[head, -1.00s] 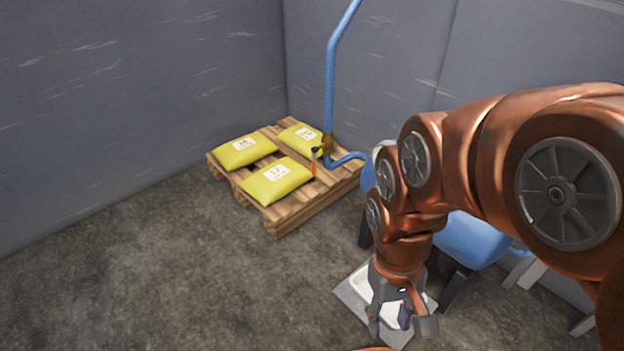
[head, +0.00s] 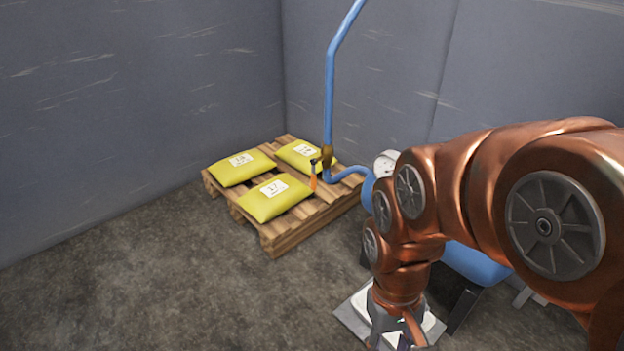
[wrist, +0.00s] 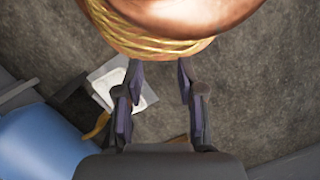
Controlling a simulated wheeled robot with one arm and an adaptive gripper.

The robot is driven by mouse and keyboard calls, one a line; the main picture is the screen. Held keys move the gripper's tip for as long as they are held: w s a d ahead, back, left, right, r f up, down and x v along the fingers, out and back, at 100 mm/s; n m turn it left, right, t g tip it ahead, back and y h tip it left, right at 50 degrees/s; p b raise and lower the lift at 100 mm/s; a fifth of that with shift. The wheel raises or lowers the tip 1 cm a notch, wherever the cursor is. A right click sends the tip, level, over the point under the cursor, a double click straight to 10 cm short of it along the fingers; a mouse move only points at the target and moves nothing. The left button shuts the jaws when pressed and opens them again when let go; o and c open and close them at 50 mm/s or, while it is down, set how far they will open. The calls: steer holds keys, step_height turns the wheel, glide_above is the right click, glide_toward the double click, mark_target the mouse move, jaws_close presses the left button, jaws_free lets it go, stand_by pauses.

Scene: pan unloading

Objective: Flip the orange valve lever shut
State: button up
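In the head view my gripper is low at the bottom edge, partly cut off, well to the right of and below the lever. A curved yellow-orange piece (wrist: 97,127) shows left of the fingers in the wrist view; I cannot tell what it is.
A wooden pallet (head: 300,235) carries yellow bags (head: 275,197). A blue tank (wrist: 40,145) stands on dark legs. A pale plate (head: 352,318) lies below my gripper. A copper body with a yellow rope-like band (wrist: 150,43) hangs close above the fingers. Floor at left is clear.

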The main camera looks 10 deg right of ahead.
steer(key=shift+w+d, duration=0.1)
steer(key=shift+w, duration=0.1)
steer(key=shift+c, duration=0.9)
steer(key=shift+t+h, duration=0.4)
steer(key=shift+t, duration=0.2)
steer(key=w+d, duration=0.2)
steer(key=w, duration=0.3)
steer(key=shift+d+f+p, duration=0.35)
steer(key=shift+d+p, duration=0.05)
jaws_close()
steer(key=w+d+f+n+t+p, duration=0.1)
steer(key=w+d+f+t+p, duration=0.3)
steer(key=w, duration=0.7)
steer(key=w+d+n+t+h+b, duration=0.1)
steer(key=w+d+t, duration=0.1)
steer(key=w+d, duration=0.65)
steer(key=w+d+f+n+t+p, duration=0.1)
steer(key=w+d+f+t+p, duration=0.15)
steer(key=w, duration=0.95)
steer(key=w+a+f+n+t+y+p, duration=0.1)
steer(key=w+a+f+n+t+y, duration=0.2)
steer(key=y, duration=0.7)
steer(key=shift+w+a+f+t+y, duration=0.4)
steer(key=shift+w+a+f+t, duration=0.85)
steer(key=shift+w+a+t, duration=1.15)
steer(key=shift+s+a+t, duration=0.25)
steer(key=shift+s+t, duration=0.15)
steer(key=shift+t, duration=0.05)
